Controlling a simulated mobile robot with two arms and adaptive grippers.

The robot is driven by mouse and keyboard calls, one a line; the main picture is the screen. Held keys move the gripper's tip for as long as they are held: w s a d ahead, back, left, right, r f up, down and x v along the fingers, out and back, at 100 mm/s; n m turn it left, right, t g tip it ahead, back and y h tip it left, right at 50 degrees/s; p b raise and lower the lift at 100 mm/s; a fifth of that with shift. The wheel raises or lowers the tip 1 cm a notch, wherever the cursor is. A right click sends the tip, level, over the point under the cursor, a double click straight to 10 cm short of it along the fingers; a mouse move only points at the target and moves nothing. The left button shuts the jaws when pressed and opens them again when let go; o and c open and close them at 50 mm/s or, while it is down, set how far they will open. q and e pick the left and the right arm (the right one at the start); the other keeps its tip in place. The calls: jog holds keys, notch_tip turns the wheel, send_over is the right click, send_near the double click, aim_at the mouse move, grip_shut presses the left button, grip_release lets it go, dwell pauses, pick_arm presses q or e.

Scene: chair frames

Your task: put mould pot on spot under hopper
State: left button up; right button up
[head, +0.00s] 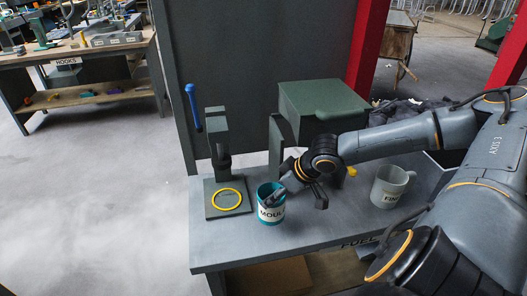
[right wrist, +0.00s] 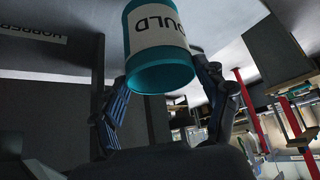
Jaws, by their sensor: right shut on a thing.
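The mould pot (head: 271,214) is teal with a white label and stands upright near the bench's front left edge. It also shows in the right wrist view (right wrist: 160,45). My right gripper (head: 283,192) is shut on the pot, with one finger on each side of it in the right wrist view (right wrist: 165,82). I cannot tell whether the pot touches the bench top. A yellow ring (head: 227,190) marks a spot on a dark base plate, just left of the pot. A grey upright stand with a blue lever (head: 193,107) rises behind the ring. My left gripper is not in view.
A grey mug (head: 391,187) stands on the bench (head: 310,232) to the right of my gripper. A green box-shaped unit (head: 320,103) is behind my forearm. A dark panel rises behind the bench. Another workbench (head: 90,52) is at the far left.

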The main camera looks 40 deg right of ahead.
jog(key=shift+s, duration=0.3)
jog(key=shift+a+f, duration=0.15)
jog(key=shift+a, duration=0.15)
jog(key=w+a+r+m, duration=0.1)
jog(key=a+r, duration=0.2)
jog(key=a, duration=0.8)
jog(key=w+a+r+m+h, duration=0.1)
jog(key=a+r, duration=0.3)
jog(key=a, duration=0.8)
jog(key=shift+w+r+m, duration=0.25)
jog(key=shift+w+m, duration=0.1)
jog(key=shift+m, duration=0.05)
jog(key=shift+d, duration=0.1)
